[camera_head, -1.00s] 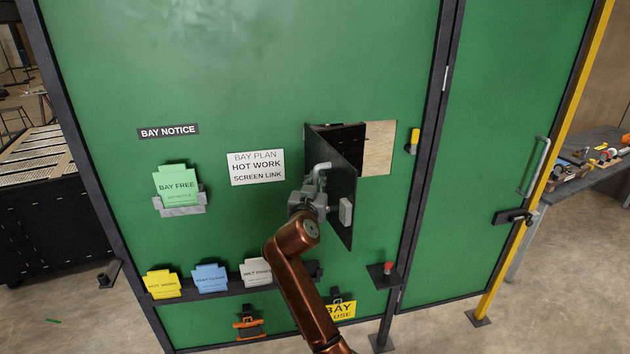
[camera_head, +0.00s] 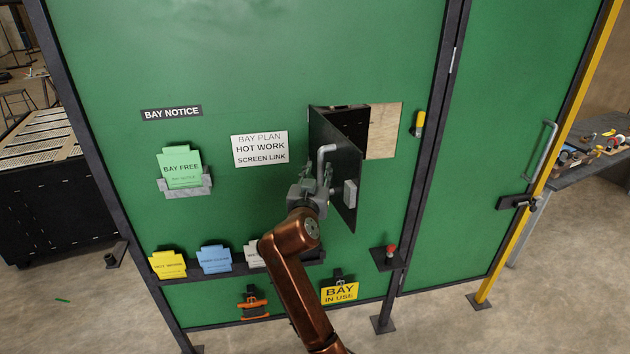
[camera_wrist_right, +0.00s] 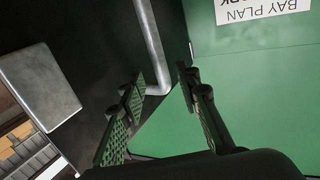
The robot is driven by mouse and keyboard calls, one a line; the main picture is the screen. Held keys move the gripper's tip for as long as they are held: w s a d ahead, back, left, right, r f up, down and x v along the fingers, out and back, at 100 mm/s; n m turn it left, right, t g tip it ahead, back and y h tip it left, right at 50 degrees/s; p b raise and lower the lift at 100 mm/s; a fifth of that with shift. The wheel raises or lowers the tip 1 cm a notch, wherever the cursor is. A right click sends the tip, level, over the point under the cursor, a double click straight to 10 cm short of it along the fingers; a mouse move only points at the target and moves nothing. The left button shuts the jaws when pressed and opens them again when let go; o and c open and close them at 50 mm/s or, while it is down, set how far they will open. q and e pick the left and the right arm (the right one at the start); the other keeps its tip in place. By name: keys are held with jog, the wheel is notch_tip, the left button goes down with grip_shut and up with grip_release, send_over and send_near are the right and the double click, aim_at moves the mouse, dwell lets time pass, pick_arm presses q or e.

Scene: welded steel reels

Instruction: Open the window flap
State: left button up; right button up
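The window flap (camera_head: 340,168) is a dark panel hinged at the left side of an opening in the green wall. It stands swung outward, and part of the opening (camera_head: 384,130) shows to its right. A bent grey tube handle (camera_head: 323,165) is on the flap's left-hand face; it also shows in the wrist view (camera_wrist_right: 151,45). My right gripper (camera_head: 318,185) is at the lower part of the handle. In the wrist view its fingers (camera_wrist_right: 160,105) are apart, with the handle's lower end seen between and beyond them. Contact cannot be told. My left gripper is out of view.
A grey block (camera_head: 350,193) sits on the flap near its free edge. A ledge with cards (camera_head: 215,259) runs below left. A small shelf with a red button (camera_head: 390,251) stands at lower right. A green door with a handle (camera_head: 537,158) is farther right.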

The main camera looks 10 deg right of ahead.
jog(key=v, duration=0.6)
jog(key=shift+s, duration=0.15)
